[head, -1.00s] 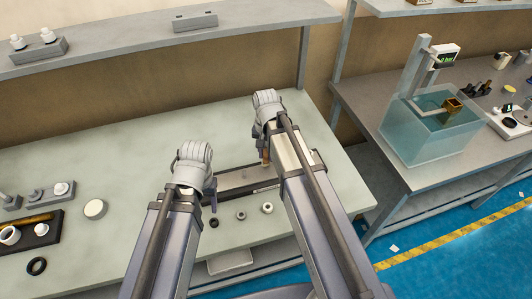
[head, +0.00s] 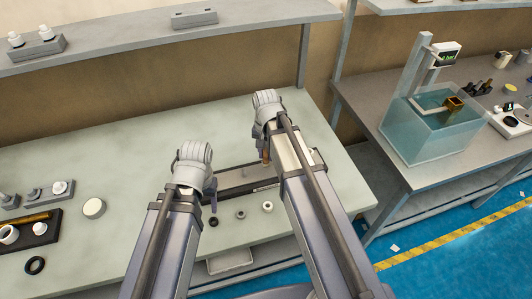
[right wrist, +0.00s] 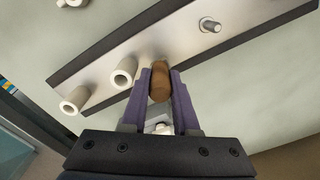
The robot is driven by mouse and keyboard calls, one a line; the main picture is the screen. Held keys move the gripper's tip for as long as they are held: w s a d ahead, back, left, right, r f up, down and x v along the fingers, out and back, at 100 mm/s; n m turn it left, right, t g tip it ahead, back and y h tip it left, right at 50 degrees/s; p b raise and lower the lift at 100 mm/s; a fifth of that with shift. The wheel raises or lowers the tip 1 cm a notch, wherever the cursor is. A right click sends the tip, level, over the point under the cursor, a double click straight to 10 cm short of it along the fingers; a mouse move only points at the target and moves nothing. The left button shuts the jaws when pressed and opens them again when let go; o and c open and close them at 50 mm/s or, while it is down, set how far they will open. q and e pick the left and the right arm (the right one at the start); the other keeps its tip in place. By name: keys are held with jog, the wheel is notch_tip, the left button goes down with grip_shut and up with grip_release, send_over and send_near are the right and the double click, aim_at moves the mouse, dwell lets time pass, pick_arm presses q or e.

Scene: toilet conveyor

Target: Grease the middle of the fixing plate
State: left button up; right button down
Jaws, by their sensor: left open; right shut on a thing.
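The fixing plate, a long metal strip with dark edges (head: 232,178), lies on the pale bench in the head view, partly hidden by my right arm. In the right wrist view the plate (right wrist: 178,40) runs diagonally, with a bolt stud (right wrist: 210,24) standing on it. My right gripper (head: 266,158) is over the plate, shut on a brown rounded piece (right wrist: 160,82). The tip of this piece is close to the plate; I cannot tell whether it touches. My left gripper (head: 213,204) is open and empty, beside the plate's left end.
Two hollow white cylinders (right wrist: 125,72) (right wrist: 75,100) are beside my right fingers. Small rings (head: 240,215) lie in front of the plate. A dark tray (head: 30,231), a black ring (head: 35,265) and a round pale disc (head: 94,208) are on the left. A water tank (head: 430,130) stands on the right bench.

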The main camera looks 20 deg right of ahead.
jog(key=shift+f, duration=0.25)
jog(key=shift+s+r, duration=0.1)
jog(key=shift+s+r, duration=0.1)
jog(key=shift+s, duration=0.75)
jog(key=shift+s, duration=0.1)
jog(key=shift+s, duration=0.85)
jog(key=shift+w, duration=0.15)
jog(key=shift+w, duration=0.85)
